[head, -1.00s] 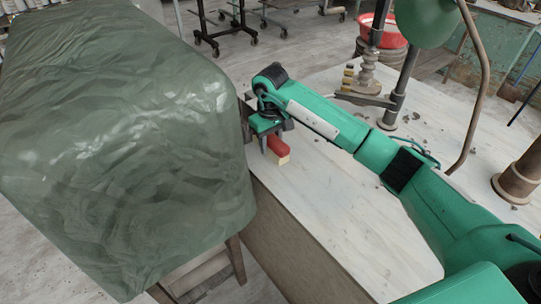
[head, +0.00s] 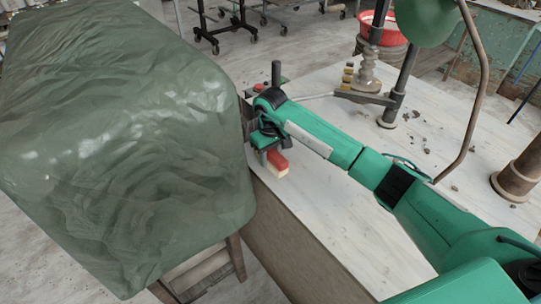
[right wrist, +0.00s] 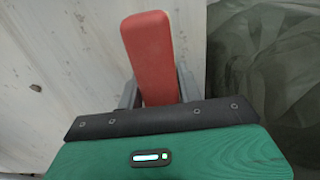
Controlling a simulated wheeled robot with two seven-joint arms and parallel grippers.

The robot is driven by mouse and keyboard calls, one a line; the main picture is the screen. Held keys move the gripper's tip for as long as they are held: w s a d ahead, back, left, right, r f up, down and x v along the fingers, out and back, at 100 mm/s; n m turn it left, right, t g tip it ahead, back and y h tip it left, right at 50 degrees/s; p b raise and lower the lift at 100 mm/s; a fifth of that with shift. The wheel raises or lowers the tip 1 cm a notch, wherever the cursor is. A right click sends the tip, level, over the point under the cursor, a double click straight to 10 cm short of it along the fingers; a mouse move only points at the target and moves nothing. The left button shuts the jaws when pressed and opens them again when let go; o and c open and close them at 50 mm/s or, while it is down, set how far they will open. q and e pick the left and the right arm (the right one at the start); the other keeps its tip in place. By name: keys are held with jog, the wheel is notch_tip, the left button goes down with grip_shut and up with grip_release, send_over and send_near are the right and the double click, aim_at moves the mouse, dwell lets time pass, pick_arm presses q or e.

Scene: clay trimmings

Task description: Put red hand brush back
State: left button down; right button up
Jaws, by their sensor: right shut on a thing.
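The red hand brush (head: 277,161) has a red handle and pale bristles. It is in the head view at the left edge of the pale worktop (head: 335,215), beside the green-draped block. My right gripper (head: 266,147) is shut on the brush. In the right wrist view, the red handle (right wrist: 150,50) stands out between the two grey fingers of the gripper (right wrist: 157,85). The bristles are hidden there. I cannot tell whether the brush touches the worktop. My left gripper is not in view.
A large block under green plastic (head: 120,150) stands left of the worktop. Behind my right wrist is a dark post (head: 276,73) with a small red part beside it. A lamp pole (head: 400,90) and brown cylinder (head: 520,175) stand on the right. Dark crumbs (head: 430,126) lie between.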

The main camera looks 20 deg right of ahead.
jog(key=o, duration=0.9)
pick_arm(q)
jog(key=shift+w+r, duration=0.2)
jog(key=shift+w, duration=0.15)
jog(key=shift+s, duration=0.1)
pick_arm(e)
jog(key=shift+r, duration=0.35)
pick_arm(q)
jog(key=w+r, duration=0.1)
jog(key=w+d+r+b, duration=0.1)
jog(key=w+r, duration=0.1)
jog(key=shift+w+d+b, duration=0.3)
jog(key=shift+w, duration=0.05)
pick_arm(e)
notch_tip(320, 180, up, 12)
jog(key=shift+f, duration=0.25)
